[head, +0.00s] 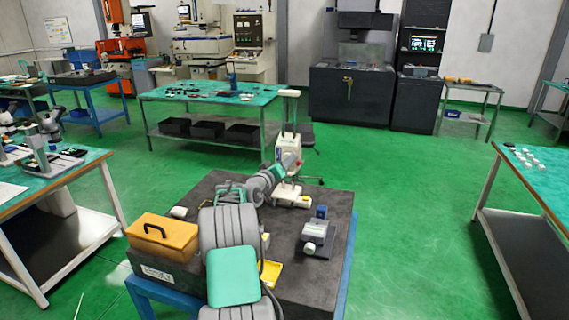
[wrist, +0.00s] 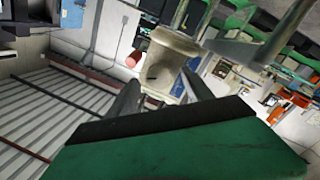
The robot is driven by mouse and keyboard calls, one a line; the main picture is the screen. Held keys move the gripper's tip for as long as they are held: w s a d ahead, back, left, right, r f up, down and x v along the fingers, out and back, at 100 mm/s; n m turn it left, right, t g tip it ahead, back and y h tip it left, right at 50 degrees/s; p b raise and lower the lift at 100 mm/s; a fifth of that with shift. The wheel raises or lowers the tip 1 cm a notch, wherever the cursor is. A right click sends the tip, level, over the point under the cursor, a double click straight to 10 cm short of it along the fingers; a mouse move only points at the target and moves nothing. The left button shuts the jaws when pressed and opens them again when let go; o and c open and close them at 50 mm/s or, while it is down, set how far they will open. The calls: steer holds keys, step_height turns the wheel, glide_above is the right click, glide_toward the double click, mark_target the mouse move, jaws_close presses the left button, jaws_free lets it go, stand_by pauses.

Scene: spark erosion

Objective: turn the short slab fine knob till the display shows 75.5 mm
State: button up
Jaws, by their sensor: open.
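A tall white gauge (head: 288,150) with a column and a broad foot stands at the back of the dark surface plate (head: 205,190). My arm reaches toward it, and my gripper lies close to its front in the head view. In the wrist view my gripper (wrist: 163,90) is open. A cream rounded part (wrist: 165,62) shows between and beyond its fingers; I cannot tell whether they touch it. A small red cylinder (wrist: 134,59) sits to its left. I cannot tell which part is the short slab fine knob. No reading is legible in either view.
On the plate are an orange case (head: 160,236) with a black handle, a small grey-white device (head: 318,231) and a yellow piece (head: 270,273). Benches stand left (head: 90,165), right (head: 545,180) and behind (head: 165,94). Green floor is clear right of the plate.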

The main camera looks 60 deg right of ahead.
steer(key=a+b, duration=0.2)
steer(key=a, duration=0.4)
steer(key=shift+a, duration=0.25)
steer(key=w+a+n+t+y, duration=0.3)
steer(key=w+a, duration=0.4)
steer(key=a, duration=0.7)
steer(key=w+a+t+y, duration=0.3)
steer(key=w+a+y, duration=0.3)
steer(key=a, duration=0.8)
steer(key=s+a+f+n+y, duration=0.2)
steer(key=s+a+y, duration=0.1)
steer(key=a, duration=1.1)
steer(key=s+a+f+n+y, duration=0.2)
steer(key=s+a+n+y, duration=0.1)
steer(key=a, duration=1.1)
steer(key=s+a+f+n+g+y, duration=0.2)
steer(key=s+a+f, duration=0.1)
steer(key=s+a, duration=0.7)
steer(key=shift+s+a+f+n+y, duration=0.2)
steer(key=shift+a+f+n+y, duration=0.2)
steer(key=shift+a, duration=0.35)
